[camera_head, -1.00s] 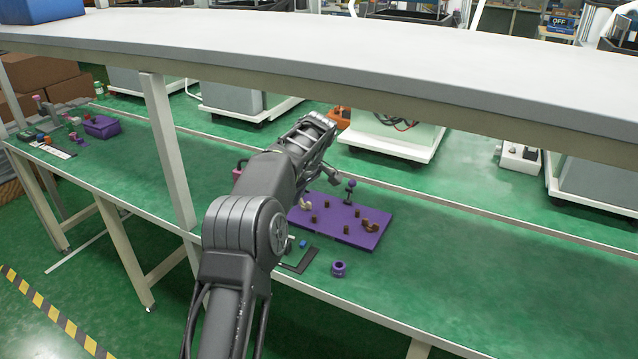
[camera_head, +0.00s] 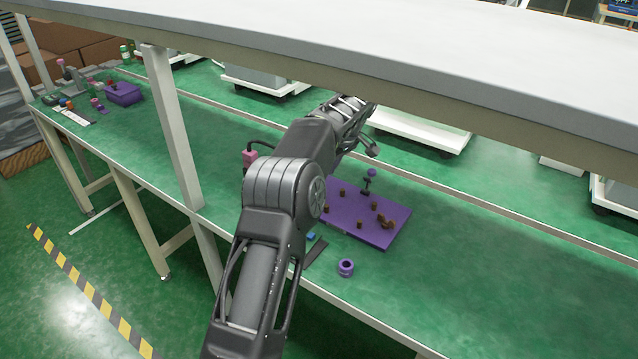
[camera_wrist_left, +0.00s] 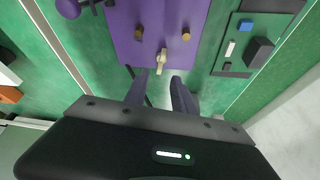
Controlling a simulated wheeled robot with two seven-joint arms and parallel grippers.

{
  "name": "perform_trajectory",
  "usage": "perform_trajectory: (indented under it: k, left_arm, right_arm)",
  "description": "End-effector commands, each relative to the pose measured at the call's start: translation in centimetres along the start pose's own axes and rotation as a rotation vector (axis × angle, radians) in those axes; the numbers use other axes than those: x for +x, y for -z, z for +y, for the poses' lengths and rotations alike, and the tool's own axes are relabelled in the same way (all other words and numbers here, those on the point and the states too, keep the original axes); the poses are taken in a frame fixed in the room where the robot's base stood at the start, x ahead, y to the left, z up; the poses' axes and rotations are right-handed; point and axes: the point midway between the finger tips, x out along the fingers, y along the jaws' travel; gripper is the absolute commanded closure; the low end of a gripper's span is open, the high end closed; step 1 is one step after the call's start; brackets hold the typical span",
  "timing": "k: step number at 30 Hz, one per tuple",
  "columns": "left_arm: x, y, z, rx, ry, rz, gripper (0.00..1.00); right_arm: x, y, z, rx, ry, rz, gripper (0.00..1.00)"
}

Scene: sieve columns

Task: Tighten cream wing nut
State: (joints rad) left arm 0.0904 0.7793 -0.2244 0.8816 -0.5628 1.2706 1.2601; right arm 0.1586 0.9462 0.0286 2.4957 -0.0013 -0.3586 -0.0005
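The cream wing nut (camera_wrist_left: 161,58) shows near the edge of the purple board (camera_wrist_left: 150,20) in the left wrist view, just beyond my left fingertips. My left gripper (camera_wrist_left: 159,82) is open, with its two dark fingers apart and nothing visibly held between them. In the head view, my left arm reaches over the purple board (camera_head: 377,234) and hides its left part; I cannot make out the cream wing nut there. A brown wing nut (camera_head: 387,222) sits on the board's right side. Several brown pegs stand on the board. My right gripper is not in view.
A purple ring (camera_head: 345,267) lies in front of the board. A purple knob (camera_head: 371,173) stands behind. An overhead shelf (camera_head: 420,60) spans the bench. The bench's right side is clear.

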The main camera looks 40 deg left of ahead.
Motion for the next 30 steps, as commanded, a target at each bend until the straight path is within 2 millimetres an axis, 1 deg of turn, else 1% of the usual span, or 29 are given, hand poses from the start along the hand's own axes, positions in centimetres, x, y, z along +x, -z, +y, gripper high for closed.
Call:
perform_trajectory:
  k: [1, 6, 12, 16, 23, 30]
  left_arm:
    - [0.8, 0.0, -0.1, 0.0, 0.003, -0.001, 0.69]
    - [3.5, 0.0, -0.1, -0.001, 0.004, -0.002, 0.69]
    - [6.0, 0.0, -0.1, 0.0, 0.002, -0.001, 0.69]
    - [6.5, 0.0, 0.0, 0.0, 0.0, 0.0, 0.69]
    - [6.5, 0.0, 0.0, 0.0, 0.0, 0.0, 0.69]
    - [6.5, 0.0, 0.0, 0.0, 0.0, 0.0, 0.89]
  right_arm:
    - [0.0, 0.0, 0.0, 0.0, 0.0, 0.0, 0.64]
    - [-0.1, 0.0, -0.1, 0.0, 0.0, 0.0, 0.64]
    - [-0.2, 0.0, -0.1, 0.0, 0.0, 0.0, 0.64]
    - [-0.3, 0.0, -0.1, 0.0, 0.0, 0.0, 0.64]
    - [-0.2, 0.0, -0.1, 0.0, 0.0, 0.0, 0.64]
    - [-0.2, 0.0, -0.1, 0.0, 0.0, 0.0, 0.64]
